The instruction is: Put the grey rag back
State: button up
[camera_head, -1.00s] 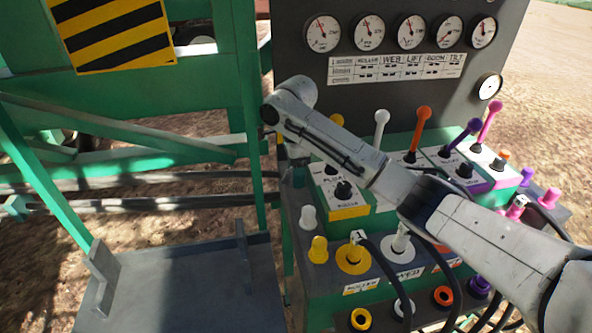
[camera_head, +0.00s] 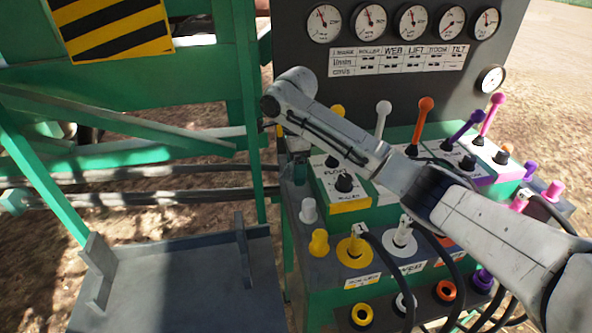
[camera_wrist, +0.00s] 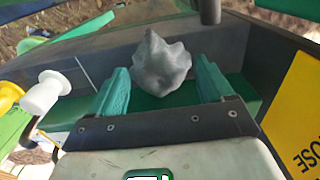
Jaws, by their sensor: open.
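The grey rag (camera_wrist: 162,62) is a crumpled, pointed lump in the wrist view. It lies on a green surface beside a dark wall, ahead of and between my fingers. My gripper (camera_wrist: 161,84) has two teal fingers, set apart, one on each side of the rag's lower part. They show no clear contact with it. In the head view my gripper (camera_head: 297,170) hangs down at the left end of the control panel, partly behind my arm. I cannot make out the rag there.
The control panel (camera_head: 335,285) carries coloured levers, plugs and hoses close under my arm, with gauges (camera_head: 371,21) behind. White (camera_wrist: 45,92) and yellow knobs stand left of my gripper in the wrist view. A grey platform (camera_head: 180,290) at the lower left is bare.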

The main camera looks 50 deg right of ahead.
notch_tip(320, 180, up, 11)
jog(key=p, duration=0.4)
jog(key=shift+d, duration=0.3)
